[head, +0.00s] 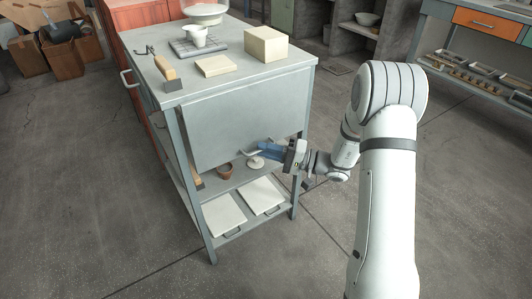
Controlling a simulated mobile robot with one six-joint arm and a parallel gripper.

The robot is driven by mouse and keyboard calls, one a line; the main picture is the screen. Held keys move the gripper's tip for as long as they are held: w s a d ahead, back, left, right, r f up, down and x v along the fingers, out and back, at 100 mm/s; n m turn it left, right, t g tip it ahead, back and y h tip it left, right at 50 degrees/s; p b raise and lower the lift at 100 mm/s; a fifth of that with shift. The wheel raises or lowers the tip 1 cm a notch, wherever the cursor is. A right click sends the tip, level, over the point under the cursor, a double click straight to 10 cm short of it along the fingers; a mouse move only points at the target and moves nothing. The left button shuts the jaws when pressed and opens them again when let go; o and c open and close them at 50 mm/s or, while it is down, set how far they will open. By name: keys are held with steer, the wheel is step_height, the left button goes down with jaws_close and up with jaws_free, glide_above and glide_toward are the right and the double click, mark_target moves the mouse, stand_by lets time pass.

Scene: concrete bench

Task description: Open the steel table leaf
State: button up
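The steel table leaf (225,128) is a flat grey panel that hangs down against the near side of the bench (268,78), below its top. A pale handle-like piece (250,153) shows just left of the fingertips. I cannot tell whether the fingers touch it or the leaf. The gap between the fingers is too small to make out.
On the bench top are a pale block (265,45), a flat slab (216,66), a white cup (195,35) and a wooden-handled tool (166,70). Below the leaf are a brown pot (225,171) and two pale boards with handles (222,214). The floor in front is clear.

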steer(key=shift+w+a+r, duration=0.1)
steer(key=shift+a, duration=0.6)
jaws_close()
